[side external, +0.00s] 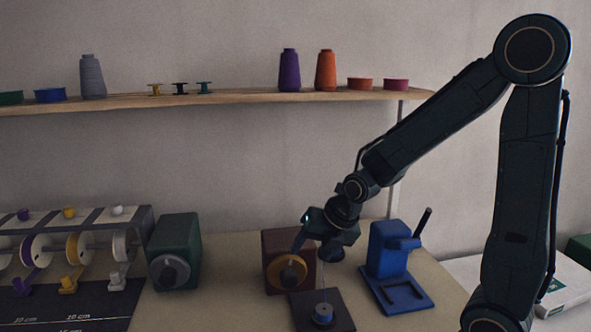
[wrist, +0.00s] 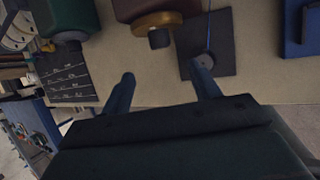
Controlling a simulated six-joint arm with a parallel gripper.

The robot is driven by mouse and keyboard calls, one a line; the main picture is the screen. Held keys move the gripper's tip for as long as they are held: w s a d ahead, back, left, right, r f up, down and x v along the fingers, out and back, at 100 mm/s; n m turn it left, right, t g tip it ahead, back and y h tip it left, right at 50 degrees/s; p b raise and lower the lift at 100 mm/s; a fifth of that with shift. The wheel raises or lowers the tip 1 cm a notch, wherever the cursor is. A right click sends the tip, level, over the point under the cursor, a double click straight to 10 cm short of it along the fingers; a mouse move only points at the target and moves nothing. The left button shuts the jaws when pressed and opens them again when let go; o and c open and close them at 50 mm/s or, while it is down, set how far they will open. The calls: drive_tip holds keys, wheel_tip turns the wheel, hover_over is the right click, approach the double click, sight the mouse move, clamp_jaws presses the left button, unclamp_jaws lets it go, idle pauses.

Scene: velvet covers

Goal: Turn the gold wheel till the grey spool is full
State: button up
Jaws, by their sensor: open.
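The gold wheel (side external: 287,274) is on the front of a dark brown box (side external: 274,247), with a darker knob at its face. It also shows in the wrist view (wrist: 157,22), with the dark knob (wrist: 160,38) below it. My gripper (side external: 314,250) is open and empty, close to the box and wheel. In the wrist view its fingers (wrist: 163,72) are spread and nothing is between them. A small blue and grey round piece (side external: 322,313), perhaps the grey spool, stands on a dark plate (side external: 304,316) before the box. How full it is, I cannot tell.
A green box with a grey knob (side external: 176,252) stands to the left. A blue stand with a dark lever (side external: 390,255) is at the right. A rack of coloured wheels (side external: 85,245) is at far left. A shelf (side external: 225,97) holds thread cones and bobbins.

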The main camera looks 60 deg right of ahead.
sight(293, 276)
drive_tip(key=shift+x, duration=6.75)
drive_tip(key=c, duration=1)
